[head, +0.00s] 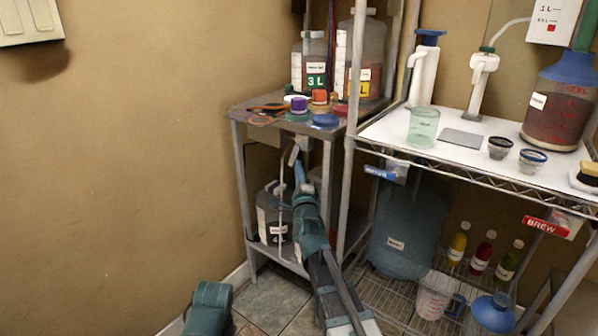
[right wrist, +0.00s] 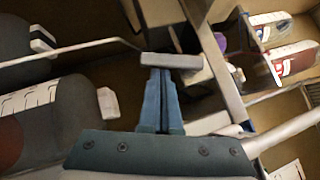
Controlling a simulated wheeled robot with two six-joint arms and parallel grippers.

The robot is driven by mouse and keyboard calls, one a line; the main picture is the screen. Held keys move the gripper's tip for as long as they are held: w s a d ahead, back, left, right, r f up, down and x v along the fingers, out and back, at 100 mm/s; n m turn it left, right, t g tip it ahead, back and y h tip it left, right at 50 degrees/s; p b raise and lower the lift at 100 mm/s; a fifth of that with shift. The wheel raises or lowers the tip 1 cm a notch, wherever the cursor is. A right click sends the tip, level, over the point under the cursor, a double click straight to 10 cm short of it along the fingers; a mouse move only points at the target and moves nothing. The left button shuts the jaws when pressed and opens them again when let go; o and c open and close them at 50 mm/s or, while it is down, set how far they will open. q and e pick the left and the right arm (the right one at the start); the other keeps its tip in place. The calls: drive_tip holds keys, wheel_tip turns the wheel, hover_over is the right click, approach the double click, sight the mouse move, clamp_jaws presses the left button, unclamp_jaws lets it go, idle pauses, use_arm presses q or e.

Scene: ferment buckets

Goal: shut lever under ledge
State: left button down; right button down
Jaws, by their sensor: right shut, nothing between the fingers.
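A small stand with a brown top ledge (head: 262,106) is at the centre left in the head view. A pale grey lever (head: 293,155) shows under the ledge, tilted. In the right wrist view a grey bar (right wrist: 172,61), which looks like this lever, lies across the fingertips. My right gripper (head: 299,172) reaches up under the ledge. Its blue fingers (right wrist: 162,90) are together and empty, with their tips at or very near the bar; I cannot tell if they touch. A labelled jar (head: 270,216) stands on the lower shelf.
Bottles and coloured caps crowd the ledge, with a blue cap (head: 326,120) near its front edge. A stand leg (head: 327,190) is close to my right arm. A wire rack (head: 470,160) stands to the right.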

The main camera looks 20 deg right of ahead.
sight(290, 163)
drive_tip(key=shift+w+a+f+m+h+b, duration=0.1)
drive_tip(key=shift+w+f+m+h+b, duration=0.1)
drive_tip(key=shift+m+h+b, duration=0.15)
drive_tip(key=w+m+t+h+b, duration=0.1)
drive_tip(key=b, duration=0.1)
drive_tip(key=a+m+h+b, duration=0.1)
drive_tip(key=m+b, duration=0.1)
drive_tip(key=shift+w+a+f+m+t, duration=0.1)
drive_tip(key=shift+w+f+m+t, duration=0.2)
drive_tip(key=shift+w+t, duration=0.1)
drive_tip(key=shift+w+a+r+m+t+h+b, duration=0.1)
drive_tip(key=shift+w+a+m+t+h+b, duration=0.1)
drive_tip(key=shift+m+h+b, duration=0.4)
drive_tip(key=shift+w+a+r+m+t+h+b, duration=0.1)
drive_tip(key=shift+w+a+m+h+b, duration=0.1)
drive_tip(key=shift+m+h+b, duration=0.35)
drive_tip(key=m+g+h, duration=0.1)
drive_tip(key=m+h, duration=0.2)
drive_tip(key=m, duration=0.1)
drive_tip(key=w+a+r+m+g+h, duration=0.1)
drive_tip(key=m+h, duration=0.2)
drive_tip(key=m, duration=0.1)
drive_tip(key=r+m+g+h+b, duration=0.1)
drive_tip(key=m+h, duration=0.2)
drive_tip(key=m, duration=0.1)
drive_tip(key=shift+w+a+h, duration=0.25)
drive_tip(key=shift+w+h, duration=0.15)
drive_tip(key=shift+f, duration=0.15)
